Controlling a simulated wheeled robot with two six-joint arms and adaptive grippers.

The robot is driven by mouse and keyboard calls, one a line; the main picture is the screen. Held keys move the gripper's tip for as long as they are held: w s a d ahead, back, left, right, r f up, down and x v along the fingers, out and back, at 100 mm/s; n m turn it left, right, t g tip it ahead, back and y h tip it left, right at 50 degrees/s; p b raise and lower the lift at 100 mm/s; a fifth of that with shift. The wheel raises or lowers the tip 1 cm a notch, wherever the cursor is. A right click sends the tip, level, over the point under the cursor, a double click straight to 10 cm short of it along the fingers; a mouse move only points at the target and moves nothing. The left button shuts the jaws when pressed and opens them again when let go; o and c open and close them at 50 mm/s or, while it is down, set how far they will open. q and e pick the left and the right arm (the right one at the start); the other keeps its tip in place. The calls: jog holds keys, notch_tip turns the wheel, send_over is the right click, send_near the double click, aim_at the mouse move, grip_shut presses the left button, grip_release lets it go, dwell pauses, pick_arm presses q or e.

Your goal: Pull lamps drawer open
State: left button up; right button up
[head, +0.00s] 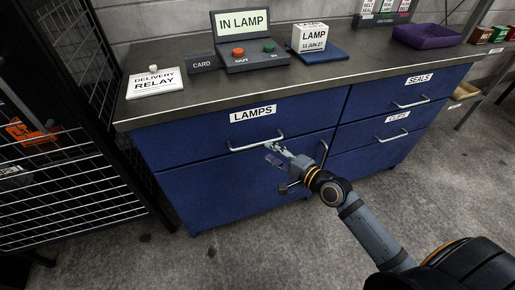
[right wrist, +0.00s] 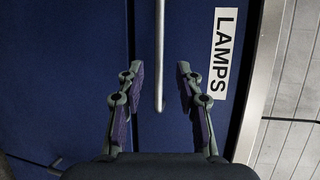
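The lamps drawer (head: 190,140) is the blue upper-left front of the cabinet, with a white LAMPS label (head: 253,113). It looks shut, flush with the front around it. Its metal bar handle (head: 250,146) lies below the label. My right gripper (head: 272,151) is at the right end of this handle, fingers pointing at the drawer front. In the right wrist view the handle (right wrist: 160,45) runs upright between the two spread fingers of the open gripper (right wrist: 159,72), with a gap on both sides. The LAMPS label (right wrist: 222,53) is right of the fingers. My left gripper is not in view.
The SEALS drawer (head: 365,100) and CLIPS drawer (head: 360,133) are to the right. The grey worktop (head: 190,101) holds an IN LAMP console (head: 245,45), a LAMP box (head: 310,38) and a purple tray (head: 427,36). A wire rack (head: 70,190) stands left. The floor in front is clear.

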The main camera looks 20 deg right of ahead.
aim_at(258, 143)
jog(key=b+x, duration=0.1)
jog(key=x, duration=0.6)
jog(key=shift+w+f, duration=0.15)
jog(key=shift+w, duration=0.05)
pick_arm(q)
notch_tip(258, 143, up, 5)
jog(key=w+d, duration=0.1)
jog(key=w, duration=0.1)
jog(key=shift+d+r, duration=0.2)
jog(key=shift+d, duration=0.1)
pick_arm(e)
jog(key=shift+c, duration=0.5)
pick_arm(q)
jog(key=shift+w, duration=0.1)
pick_arm(e)
grip_shut()
